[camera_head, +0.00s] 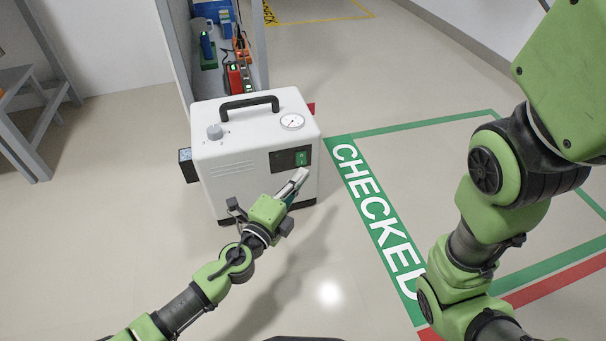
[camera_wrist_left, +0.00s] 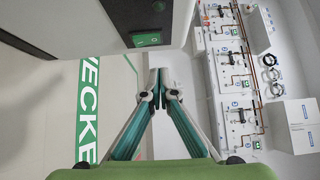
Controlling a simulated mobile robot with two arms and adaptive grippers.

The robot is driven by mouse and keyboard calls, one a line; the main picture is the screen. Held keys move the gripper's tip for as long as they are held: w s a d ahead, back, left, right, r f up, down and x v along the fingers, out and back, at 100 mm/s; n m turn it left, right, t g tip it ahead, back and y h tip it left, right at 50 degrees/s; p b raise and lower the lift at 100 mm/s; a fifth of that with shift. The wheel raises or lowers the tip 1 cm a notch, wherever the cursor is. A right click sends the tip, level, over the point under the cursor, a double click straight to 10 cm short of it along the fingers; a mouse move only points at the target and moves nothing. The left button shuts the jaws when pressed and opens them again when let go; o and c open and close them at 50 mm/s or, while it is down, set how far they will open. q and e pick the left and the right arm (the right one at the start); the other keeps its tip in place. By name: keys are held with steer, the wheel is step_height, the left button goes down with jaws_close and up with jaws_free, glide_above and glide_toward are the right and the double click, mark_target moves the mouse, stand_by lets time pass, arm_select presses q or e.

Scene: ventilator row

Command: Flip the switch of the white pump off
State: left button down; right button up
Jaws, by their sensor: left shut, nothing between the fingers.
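The white pump (camera_head: 243,147) stands on the floor in the middle of the head view, with a black handle, a knob and a gauge on top. Its green switch (camera_head: 301,157) sits in a dark panel on the front face, and the switch also shows at the top of the left wrist view (camera_wrist_left: 147,39). My left gripper (camera_head: 301,176) is shut and empty, its fingertips just below the switch panel. In the left wrist view its fingertips (camera_wrist_left: 158,76) meet below the switch, with a visible gap to it. My right gripper is out of view; only my right arm shows.
A grey shelf (camera_head: 181,60) with tools and devices stands behind the pump. A grey table (camera_head: 37,110) is at the left. Green floor marking reading CHECKED (camera_head: 376,213) lies right of the pump. Wall-mounted panels (camera_wrist_left: 235,85) show in the left wrist view. The floor in front is clear.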

arm_select(q)
steer(key=v, duration=0.8)
steer(key=shift+r, duration=0.35)
steer(key=shift+s+a, duration=0.1)
steer(key=shift+a, duration=0.05)
